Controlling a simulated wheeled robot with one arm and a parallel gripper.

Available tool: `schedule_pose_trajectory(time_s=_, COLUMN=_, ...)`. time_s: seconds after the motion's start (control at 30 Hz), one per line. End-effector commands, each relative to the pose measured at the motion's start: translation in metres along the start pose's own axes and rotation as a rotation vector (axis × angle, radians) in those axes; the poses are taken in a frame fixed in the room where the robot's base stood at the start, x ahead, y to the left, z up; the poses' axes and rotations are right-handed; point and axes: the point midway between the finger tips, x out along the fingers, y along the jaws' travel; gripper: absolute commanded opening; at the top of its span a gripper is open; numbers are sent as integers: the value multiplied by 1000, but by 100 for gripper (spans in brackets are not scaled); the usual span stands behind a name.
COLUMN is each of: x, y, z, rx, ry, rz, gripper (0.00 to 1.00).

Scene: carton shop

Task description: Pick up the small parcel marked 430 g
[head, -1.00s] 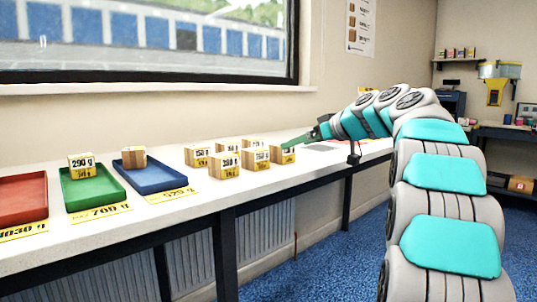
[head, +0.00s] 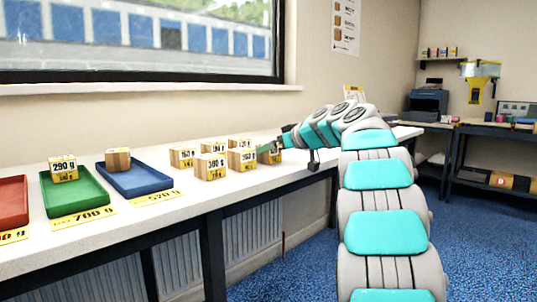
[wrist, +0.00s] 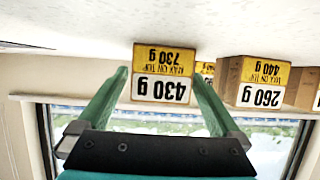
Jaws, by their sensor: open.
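The small parcel marked 430 g (wrist: 162,86) is a brown box with a white and yellow label, which also reads max on top 730 g. It appears upside down in the wrist view, between the two green fingers. My gripper (wrist: 161,74) is open, with one finger on each side of it; I cannot tell whether either touches. In the head view my gripper (head: 268,149) is at the right end of the parcel group, partly hiding the parcel (head: 273,157) there.
A 260 g parcel (wrist: 262,84) stands close beside one finger. Several other parcels, including a front one (head: 210,167), stand left on the white bench (head: 150,222). Red (head: 12,203), green (head: 77,204) and blue (head: 150,183) trays lie further left; green and blue each bear a parcel.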

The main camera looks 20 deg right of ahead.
Motion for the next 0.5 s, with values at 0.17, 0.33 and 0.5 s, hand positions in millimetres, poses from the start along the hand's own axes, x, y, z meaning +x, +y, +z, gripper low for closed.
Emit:
schedule_pose_trajectory(time_s=0.17, x=0, y=0, z=0, rx=0, ry=0, rz=0, gripper=85)
schedule_pose_trajectory(time_s=0.33, x=0, y=0, z=0, rx=0, ry=0, rz=0, gripper=66)
schedule_pose_trajectory(time_s=0.5, x=0, y=0, z=0, rx=0, ry=0, rz=0, gripper=47)
